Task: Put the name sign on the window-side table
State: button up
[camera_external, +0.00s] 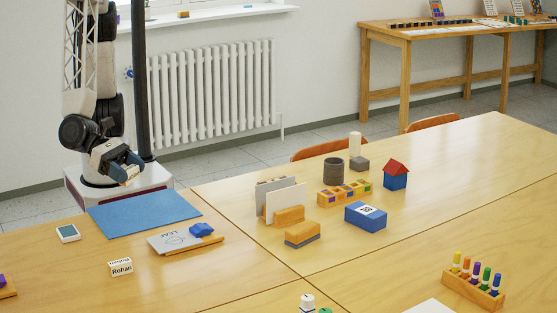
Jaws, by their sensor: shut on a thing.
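The name sign (121,267), a small white folded card reading "Rohan", stands on the near-left table (60,285). My gripper (126,173) is at the upper left, above the far edge of that table and behind the blue mat, well apart from the sign. It is shut on a small tan thing, mostly hidden by the fingers; I cannot tell what it is. A long wooden table (384,34) stands against the back wall at the upper right. The window sill (225,12) is at the top; I cannot tell which table counts as window-side.
Near my gripper lie a blue mat (145,212), a white-and-teal card (68,233), and a paper (168,243) with a blue lump and wooden stick. The right table holds a card holder (287,218), blue box (366,216), toy house (396,176) and marker rack (472,290).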

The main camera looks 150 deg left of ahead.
jog(key=s+d+m+t+h, duration=0.2)
jog(key=s+d+m+h, duration=0.45)
jog(key=d, duration=0.45)
jog(key=shift+h, duration=0.25)
jog(key=f, duration=1)
jog(key=s+f, duration=0.1)
jog(key=f, duration=0.4)
jog(key=shift+a+f, duration=0.1)
jog(key=shift+f, duration=0.1)
jog(key=shift+w, duration=0.15)
send_over(90, 282)
jog(key=shift+f, duration=0.75)
jog(key=shift+f, duration=0.15)
jog(key=shift+f, duration=1.6)
jog(key=shift+f, duration=0.15)
